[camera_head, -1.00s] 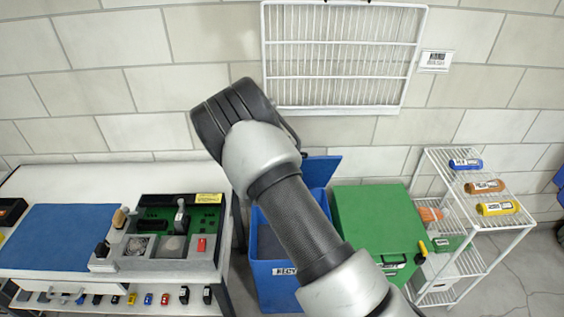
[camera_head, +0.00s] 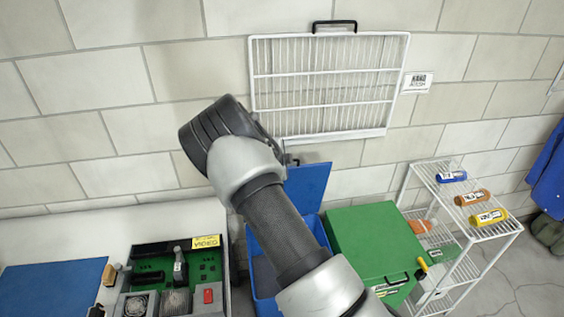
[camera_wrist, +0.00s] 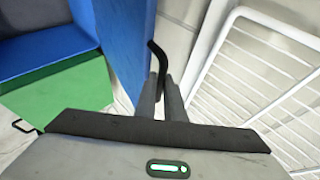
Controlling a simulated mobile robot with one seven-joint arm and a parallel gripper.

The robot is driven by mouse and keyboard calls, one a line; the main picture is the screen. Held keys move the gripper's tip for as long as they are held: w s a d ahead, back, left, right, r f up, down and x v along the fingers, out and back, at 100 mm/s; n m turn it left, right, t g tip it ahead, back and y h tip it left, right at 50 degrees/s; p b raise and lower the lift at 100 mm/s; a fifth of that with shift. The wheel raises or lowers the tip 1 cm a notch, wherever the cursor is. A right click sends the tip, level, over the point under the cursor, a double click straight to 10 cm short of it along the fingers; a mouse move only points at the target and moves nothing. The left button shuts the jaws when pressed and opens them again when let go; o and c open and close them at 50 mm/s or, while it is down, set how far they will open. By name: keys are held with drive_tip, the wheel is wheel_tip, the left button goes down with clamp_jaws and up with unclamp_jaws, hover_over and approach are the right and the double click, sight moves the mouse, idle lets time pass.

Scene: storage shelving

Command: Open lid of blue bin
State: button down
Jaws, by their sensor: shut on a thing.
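The blue bin (camera_head: 263,280) stands on the floor between the bench and a green bin, partly hidden behind my arm. Its blue lid (camera_head: 308,187) is raised and stands steeply against the wall side. In the wrist view the lid (camera_wrist: 118,45) is a blue panel running up the middle. A black bent handle (camera_wrist: 157,50) is at the lid's edge. My gripper (camera_wrist: 161,88) is shut on this handle. In the head view my arm hides most of the gripper.
A green bin (camera_head: 375,245) with a closed top stands right of the blue bin. A white wire rack (camera_head: 450,205) holds several bottles. A white wire grille (camera_head: 325,85) hangs on the wall close to my gripper. A bench (camera_head: 120,210) stands left.

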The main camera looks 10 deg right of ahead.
drive_tip(key=shift+s+f, duration=0.1)
drive_tip(key=shift+f, duration=0.2)
drive_tip(key=c, duration=1.9)
unclamp_jaws()
drive_tip(key=shift+o, duration=0.3)
drive_tip(key=shift+s, duration=0.1)
drive_tip(key=r+v, duration=0.1)
drive_tip(key=v, duration=1.6)
drive_tip(key=shift+r, duration=0.15)
